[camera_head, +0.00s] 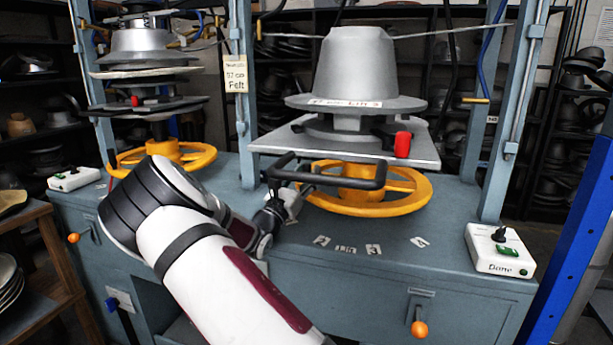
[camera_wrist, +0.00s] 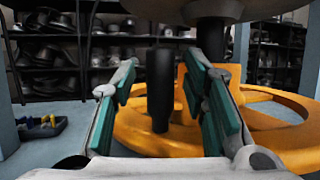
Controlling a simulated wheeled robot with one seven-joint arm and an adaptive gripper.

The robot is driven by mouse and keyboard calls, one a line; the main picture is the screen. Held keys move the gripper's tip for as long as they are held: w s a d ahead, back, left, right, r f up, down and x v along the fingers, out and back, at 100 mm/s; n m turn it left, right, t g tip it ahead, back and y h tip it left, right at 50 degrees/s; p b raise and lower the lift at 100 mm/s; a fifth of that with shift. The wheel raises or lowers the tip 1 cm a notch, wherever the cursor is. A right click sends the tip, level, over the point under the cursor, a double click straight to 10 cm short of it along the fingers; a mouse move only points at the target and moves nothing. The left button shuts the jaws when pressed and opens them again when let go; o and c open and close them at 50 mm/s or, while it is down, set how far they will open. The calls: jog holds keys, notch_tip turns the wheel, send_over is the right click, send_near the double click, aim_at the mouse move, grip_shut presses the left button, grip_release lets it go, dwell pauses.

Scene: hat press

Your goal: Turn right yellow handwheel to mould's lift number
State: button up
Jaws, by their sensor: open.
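The right yellow handwheel (camera_head: 415,205) lies flat on the blue-grey press bench, under the right mould (camera_head: 355,65). The mould's label (camera_head: 345,103) seems to read "Lift 3". Number marks 2 (camera_head: 321,241), 3 (camera_head: 373,249) and a partly legible one (camera_head: 419,242) lie on the bench in front of the wheel. My gripper (camera_wrist: 160,75) is open at the wheel's left side, its teal-padded fingers apart. A dark upright grip (camera_wrist: 160,90) on the wheel shows between the fingers; I cannot tell whether they touch it. In the head view my gripper (camera_head: 287,203) is partly hidden.
A grey plate with a red knob (camera_head: 402,145) is above. A left handwheel (camera_head: 190,157) and a white "Done" box (camera_head: 500,250) stand on the bench.

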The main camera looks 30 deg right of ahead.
jog(key=shift+w+d+r, duration=0.1)
jog(key=shift+d+r, duration=0.1)
jog(key=shift+d, duration=0.15)
jog(key=shift+c, duration=0.2)
grip_shut()
